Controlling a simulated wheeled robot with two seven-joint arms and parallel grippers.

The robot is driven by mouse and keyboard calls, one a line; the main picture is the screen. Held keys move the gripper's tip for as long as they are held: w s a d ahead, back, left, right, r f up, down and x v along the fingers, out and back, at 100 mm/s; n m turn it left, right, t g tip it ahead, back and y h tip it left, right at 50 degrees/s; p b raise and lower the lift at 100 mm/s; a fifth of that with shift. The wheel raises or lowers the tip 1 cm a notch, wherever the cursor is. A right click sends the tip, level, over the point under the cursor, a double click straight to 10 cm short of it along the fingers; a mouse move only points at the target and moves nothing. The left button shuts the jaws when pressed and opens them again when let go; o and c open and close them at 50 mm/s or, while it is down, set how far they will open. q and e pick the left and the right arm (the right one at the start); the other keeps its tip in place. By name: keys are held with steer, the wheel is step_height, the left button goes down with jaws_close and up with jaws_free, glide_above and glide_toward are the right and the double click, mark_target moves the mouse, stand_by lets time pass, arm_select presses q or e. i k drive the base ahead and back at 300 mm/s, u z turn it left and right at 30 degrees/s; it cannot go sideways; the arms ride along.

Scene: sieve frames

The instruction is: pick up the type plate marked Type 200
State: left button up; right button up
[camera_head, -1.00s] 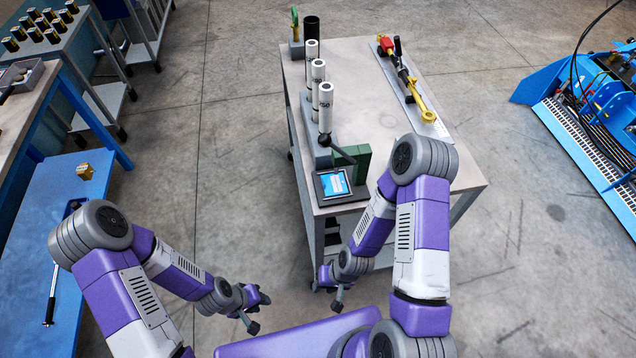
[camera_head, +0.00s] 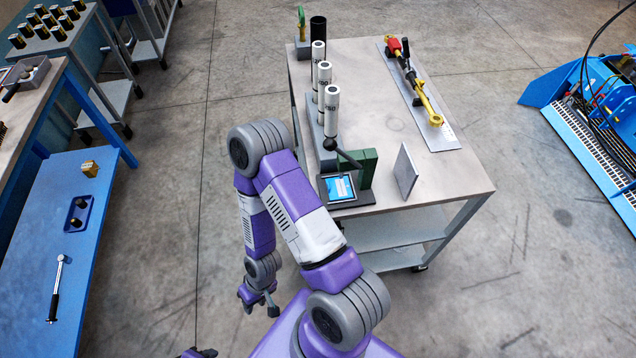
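No plate with a readable "Type 200" mark shows. A thin grey plate (camera_head: 405,172) stands tilted on the workbench near its front right; I cannot read any marking on it. My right gripper (camera_head: 258,305) hangs over the floor left of the bench, well apart from it, with its fingers spread and nothing between them. Only dark tips of my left gripper (camera_head: 198,353) show at the bottom edge; its opening cannot be judged.
The workbench (camera_head: 455,185) carries white-topped cylinders (camera_head: 331,110) in a row, a small screen (camera_head: 339,188), a green block (camera_head: 367,167) and a red-yellow tool (camera_head: 410,80). A blue bench (camera_head: 40,240) is at left. Floor between is clear.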

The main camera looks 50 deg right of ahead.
mark_target(338, 189)
steer(key=i, duration=1.95)
steer(key=z, duration=3.4)
